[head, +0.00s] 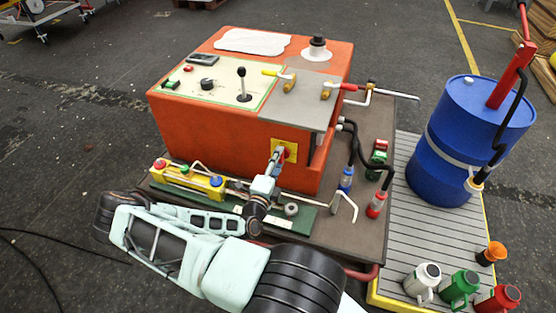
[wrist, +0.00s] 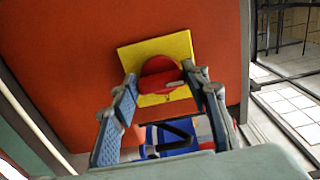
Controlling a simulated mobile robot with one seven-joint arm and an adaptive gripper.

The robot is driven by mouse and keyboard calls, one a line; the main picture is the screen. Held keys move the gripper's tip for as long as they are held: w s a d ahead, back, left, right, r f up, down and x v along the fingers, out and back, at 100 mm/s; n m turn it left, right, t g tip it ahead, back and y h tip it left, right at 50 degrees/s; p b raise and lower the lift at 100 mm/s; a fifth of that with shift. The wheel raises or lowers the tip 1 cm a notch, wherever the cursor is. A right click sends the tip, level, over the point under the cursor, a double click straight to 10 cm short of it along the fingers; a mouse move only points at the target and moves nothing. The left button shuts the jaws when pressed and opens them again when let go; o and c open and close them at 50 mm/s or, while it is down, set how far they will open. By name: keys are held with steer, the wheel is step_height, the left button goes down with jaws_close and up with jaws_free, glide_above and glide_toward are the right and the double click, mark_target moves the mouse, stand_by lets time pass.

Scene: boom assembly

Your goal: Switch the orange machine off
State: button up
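The orange machine (head: 220,130) stands on a dark platform. A yellow plate with a red rotary switch sits low on its front face; the plate (head: 291,146) is partly covered by my gripper (head: 278,155) in the head view. In the wrist view the red switch (wrist: 160,82) shows its handle lying nearly level across the yellow plate (wrist: 182,46). My gripper (wrist: 160,76) is open, its two fingers apart, one on each side of the handle. The fingertips are close to the handle's ends; I cannot tell whether they touch it.
A green board with a yellow button box (head: 188,180) lies below the machine's front. Hoses with blue and red couplings (head: 376,204) are to the right. A blue barrel (head: 468,130) and several jugs (head: 422,281) stand on the grated pallet (head: 400,235). A grey plate (head: 298,112) overhangs the switch.

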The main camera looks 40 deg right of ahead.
steer(key=o, duration=0.4)
steer(key=v, duration=1.2)
